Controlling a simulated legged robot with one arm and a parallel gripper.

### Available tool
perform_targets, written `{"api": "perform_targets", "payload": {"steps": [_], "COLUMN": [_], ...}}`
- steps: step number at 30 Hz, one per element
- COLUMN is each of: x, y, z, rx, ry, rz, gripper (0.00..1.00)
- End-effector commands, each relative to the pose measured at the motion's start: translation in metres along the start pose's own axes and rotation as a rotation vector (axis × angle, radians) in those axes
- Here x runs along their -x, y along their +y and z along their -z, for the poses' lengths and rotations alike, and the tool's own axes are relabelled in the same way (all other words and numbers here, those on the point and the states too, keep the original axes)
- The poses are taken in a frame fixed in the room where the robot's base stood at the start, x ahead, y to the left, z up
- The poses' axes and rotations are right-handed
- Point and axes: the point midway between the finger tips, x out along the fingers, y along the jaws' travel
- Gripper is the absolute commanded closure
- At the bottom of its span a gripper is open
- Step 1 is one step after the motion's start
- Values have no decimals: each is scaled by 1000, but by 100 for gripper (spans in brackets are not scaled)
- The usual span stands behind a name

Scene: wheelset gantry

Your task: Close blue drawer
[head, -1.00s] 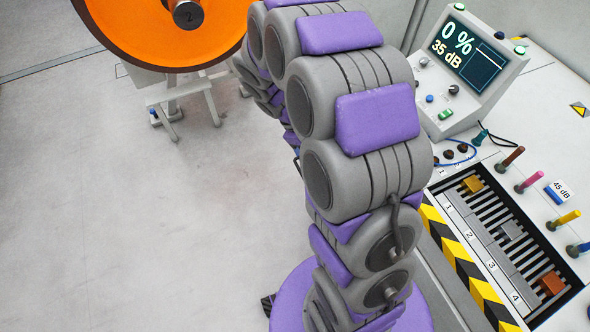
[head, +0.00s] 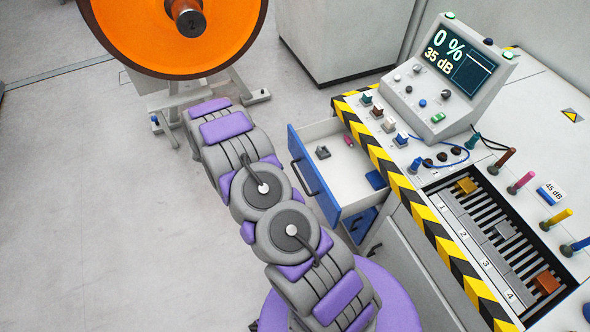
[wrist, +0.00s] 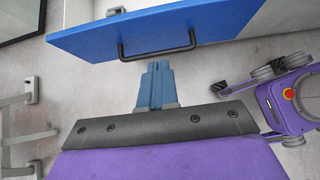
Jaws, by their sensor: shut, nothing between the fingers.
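The blue drawer stands pulled out from the bench, its blue front (head: 302,178) facing left in the head view. A dark bar handle runs along that front. A grey part and a pinkish-red part lie inside, with a blue piece near the bench. In the wrist view, the blue drawer front (wrist: 215,25) crosses the top, with its black handle (wrist: 158,48) across the middle. My gripper (wrist: 157,66) is shut and empty, its blue fingertips pointing at the drawer front just below the handle in the picture. Whether they touch it is unclear. The head view does not show the fingers.
Below the open drawer is another blue-fronted compartment (head: 362,225). The bench carries a control console (head: 450,75), a slotted tray and coloured plugs, with a striped edge (head: 400,180). An orange wheel (head: 175,35) on a stand is at the back left. The left floor is clear.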

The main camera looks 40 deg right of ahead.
Motion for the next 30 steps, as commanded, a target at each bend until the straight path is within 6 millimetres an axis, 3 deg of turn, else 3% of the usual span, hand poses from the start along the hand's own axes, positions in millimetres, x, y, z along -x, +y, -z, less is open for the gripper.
{"api": "perform_targets", "payload": {"steps": [8,21,30], "x": [-28,-110,-130], "y": [0,0,1], "z": [2,-1,-24], "rx": [5,2,2], "ry": [-3,-2,-2], "rz": [3,1,0], "gripper": [100,100,100]}}
